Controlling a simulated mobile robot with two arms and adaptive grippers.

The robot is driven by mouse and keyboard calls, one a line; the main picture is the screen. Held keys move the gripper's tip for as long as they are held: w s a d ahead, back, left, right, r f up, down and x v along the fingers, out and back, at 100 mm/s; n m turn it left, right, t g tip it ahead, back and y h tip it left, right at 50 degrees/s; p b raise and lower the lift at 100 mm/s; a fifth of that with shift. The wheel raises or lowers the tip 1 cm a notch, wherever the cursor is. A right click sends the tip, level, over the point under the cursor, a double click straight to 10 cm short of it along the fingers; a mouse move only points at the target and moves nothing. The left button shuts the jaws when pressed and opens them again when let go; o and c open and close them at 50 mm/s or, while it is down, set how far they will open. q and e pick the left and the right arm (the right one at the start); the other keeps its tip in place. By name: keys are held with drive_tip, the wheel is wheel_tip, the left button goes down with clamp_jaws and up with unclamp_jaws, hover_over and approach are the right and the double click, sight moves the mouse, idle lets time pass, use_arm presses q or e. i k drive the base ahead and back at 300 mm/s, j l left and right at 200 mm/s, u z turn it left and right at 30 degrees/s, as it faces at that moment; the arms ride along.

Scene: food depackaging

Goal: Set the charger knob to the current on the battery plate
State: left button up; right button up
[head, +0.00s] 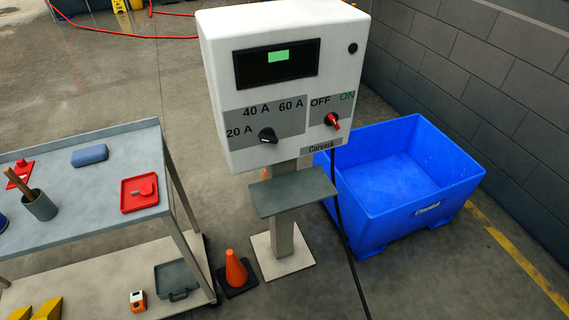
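The white charger box (222,100) stands on a post in the middle of the head view. I cannot tell for certain which mark the knob points to. A red switch (332,121) sits below the OFF and ON labels; its exact setting is hard to read. The dark display (250,69) has a small green lit patch. I see no battery or battery plate. Neither of my grippers is in view.
A grey cart (115,165) at left holds a red tray (139,205), a blue block (90,155) and a cup (40,206). An orange cone (236,270) stands by the post. A blue bin (405,220) stands at right. A black cable hangs from the charger.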

sight(267, 134)
drive_tip(key=z, duration=6.1)
drive_tip(key=k+j+z, duration=0.1)
drive_tip(key=z, duration=0.8)
drive_tip(key=k+z, duration=0.1)
drive_tip(key=z, duration=0.85)
drive_tip(key=k+l+z, duration=0.15)
drive_tip(key=k+z, duration=0.15)
drive_tip(key=z, duration=0.2)
drive_tip(key=k+l+z, duration=0.25)
drive_tip(key=z, duration=0.2)
drive_tip(key=k+l+z, duration=0.25)
drive_tip(key=z, duration=0.25)
drive_tip(key=l, duration=0.1)
